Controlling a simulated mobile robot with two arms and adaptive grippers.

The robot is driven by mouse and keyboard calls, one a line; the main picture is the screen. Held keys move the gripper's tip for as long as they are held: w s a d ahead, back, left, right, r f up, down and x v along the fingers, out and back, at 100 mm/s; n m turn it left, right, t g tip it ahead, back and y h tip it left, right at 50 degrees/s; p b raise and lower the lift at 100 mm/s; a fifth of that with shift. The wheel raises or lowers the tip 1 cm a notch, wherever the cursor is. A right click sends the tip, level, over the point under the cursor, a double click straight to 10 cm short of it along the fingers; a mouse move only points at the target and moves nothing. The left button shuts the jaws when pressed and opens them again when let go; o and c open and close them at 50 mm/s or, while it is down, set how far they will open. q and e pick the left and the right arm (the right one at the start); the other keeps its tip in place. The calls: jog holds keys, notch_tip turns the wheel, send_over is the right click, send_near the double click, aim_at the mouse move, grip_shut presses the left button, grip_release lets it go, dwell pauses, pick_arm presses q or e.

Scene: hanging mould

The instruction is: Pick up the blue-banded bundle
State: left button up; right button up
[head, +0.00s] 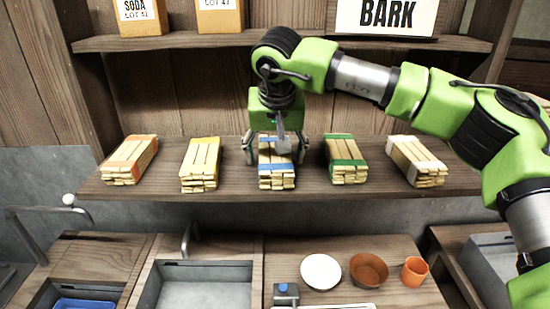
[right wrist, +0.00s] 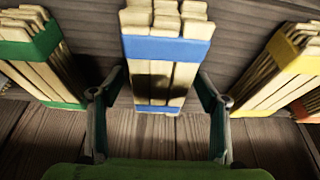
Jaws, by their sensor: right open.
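The blue-banded bundle (head: 277,168) of pale wooden strips lies on the middle of the wooden shelf in the head view. Its blue band (right wrist: 166,50) also shows in the right wrist view, with the bundle's ends toward the top. My right gripper (head: 276,158) is over the bundle from above, its fingers apart, one on each side. In the right wrist view the open fingers (right wrist: 160,100) stand on either side of the bundle, with visible gaps. Part of the bundle's far end is hidden by the gripper in the head view. My left gripper is not in view.
On the same shelf (head: 236,184) lie the green-banded bundle (head: 345,159), yellow-banded bundle (head: 201,165), orange-banded bundle (head: 129,160) and white-banded bundle (head: 416,161). Below stand a white plate (head: 321,271), a brown bowl (head: 368,270) and an orange cup (head: 414,270). An upper shelf (head: 190,40) holds boxes.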

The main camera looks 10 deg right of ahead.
jog(key=c, duration=1.3)
jog(key=shift+r, duration=0.15)
